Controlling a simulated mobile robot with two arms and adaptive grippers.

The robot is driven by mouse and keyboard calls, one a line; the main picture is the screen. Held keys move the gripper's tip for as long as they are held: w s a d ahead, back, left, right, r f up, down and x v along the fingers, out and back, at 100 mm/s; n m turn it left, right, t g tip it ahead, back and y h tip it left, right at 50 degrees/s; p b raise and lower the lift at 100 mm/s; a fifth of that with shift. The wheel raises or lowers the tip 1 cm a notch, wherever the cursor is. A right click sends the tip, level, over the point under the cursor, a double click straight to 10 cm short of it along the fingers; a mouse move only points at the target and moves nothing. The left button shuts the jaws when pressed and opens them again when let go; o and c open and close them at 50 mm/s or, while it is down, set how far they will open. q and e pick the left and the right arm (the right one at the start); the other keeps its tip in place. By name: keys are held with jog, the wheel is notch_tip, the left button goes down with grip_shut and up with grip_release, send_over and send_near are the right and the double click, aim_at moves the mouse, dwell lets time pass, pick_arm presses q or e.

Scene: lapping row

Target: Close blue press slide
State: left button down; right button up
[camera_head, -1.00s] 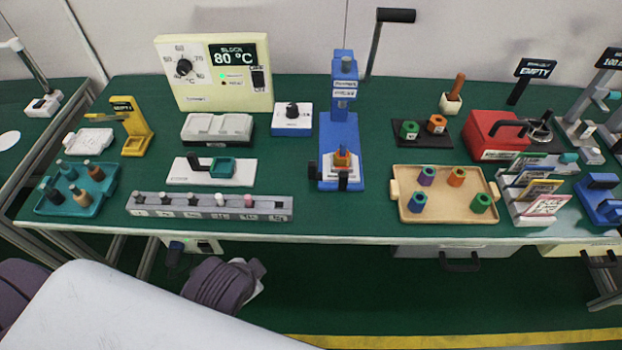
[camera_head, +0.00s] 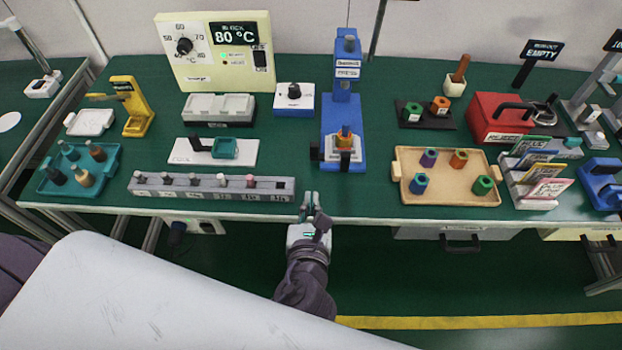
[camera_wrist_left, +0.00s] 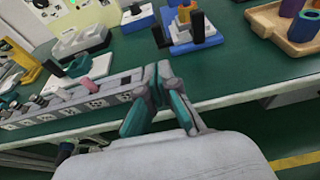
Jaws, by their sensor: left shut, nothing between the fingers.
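The blue press (camera_head: 342,105) stands upright near the middle of the green table. Its slide, a pale plate (camera_head: 344,157) with black knobs at the front, sits at the press's foot and carries an orange-and-brass piece (camera_head: 344,137). The slide also shows at the top of the left wrist view (camera_wrist_left: 194,38). My left gripper (camera_head: 309,200) is at the table's front edge, in front of the press and slightly left of it, apart from the slide. Its fingers (camera_wrist_left: 160,88) are shut and empty. My right gripper is not in view.
A grey rack (camera_head: 212,188) with several small pegs lies left of my gripper. A tan tray (camera_head: 447,191) with coloured pieces stands right of the press. A white stand with a teal cup (camera_head: 215,150) is behind the rack. Bare tabletop lies between press and tray.

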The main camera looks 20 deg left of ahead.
aim_at(313, 153)
pick_arm(q)
jog(key=x, duration=1.2)
jog(key=shift+w+a+r, duration=0.15)
jog(key=shift+w+r, duration=0.05)
jog(key=shift+r, duration=0.15)
jog(key=shift+w+a, duration=0.1)
jog(key=shift+w, duration=0.35)
